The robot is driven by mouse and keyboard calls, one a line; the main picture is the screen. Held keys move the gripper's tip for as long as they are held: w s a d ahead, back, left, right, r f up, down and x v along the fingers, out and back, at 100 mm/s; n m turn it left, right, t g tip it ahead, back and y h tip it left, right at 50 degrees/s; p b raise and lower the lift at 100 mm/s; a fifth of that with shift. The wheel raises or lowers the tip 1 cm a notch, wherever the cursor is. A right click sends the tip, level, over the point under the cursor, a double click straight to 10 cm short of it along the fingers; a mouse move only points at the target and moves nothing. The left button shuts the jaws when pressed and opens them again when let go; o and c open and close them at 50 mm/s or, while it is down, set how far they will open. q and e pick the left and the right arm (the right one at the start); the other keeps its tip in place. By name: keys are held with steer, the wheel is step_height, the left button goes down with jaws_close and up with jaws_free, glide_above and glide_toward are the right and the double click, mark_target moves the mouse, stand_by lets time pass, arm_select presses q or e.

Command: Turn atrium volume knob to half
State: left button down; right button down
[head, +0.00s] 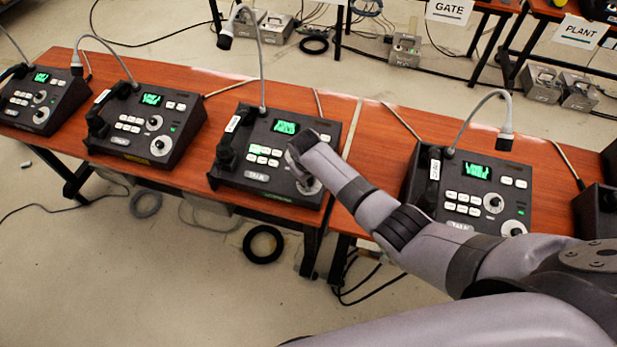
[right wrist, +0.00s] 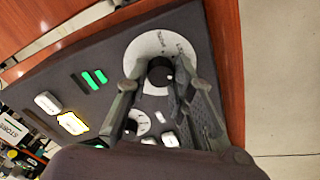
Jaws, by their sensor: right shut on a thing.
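A dark paging console (head: 278,188) stands on the wooden table in the middle of the head view, where my right arm reaches over its right side. In the right wrist view, a black round knob (right wrist: 160,68) sits on a large white dial (right wrist: 142,48). My right gripper (right wrist: 160,77) is shut on this knob, a finger on either side. A smaller dial (right wrist: 143,119) with another knob lies nearer the palm, partly hidden. In the head view, my arm hides most of the console's knobs. I cannot read an atrium label. My left gripper is not in view.
Similar consoles stand to the left (head: 150,120) and right (head: 470,190). A gooseneck microphone (head: 262,60) rises behind the middle console, and a black handset (head: 226,150) lies on its left. Cables lie on the floor.

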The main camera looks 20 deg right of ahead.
stand_by(0.3)
steer(key=c, duration=1.4)
jaws_free()
steer(key=v, duration=1.2)
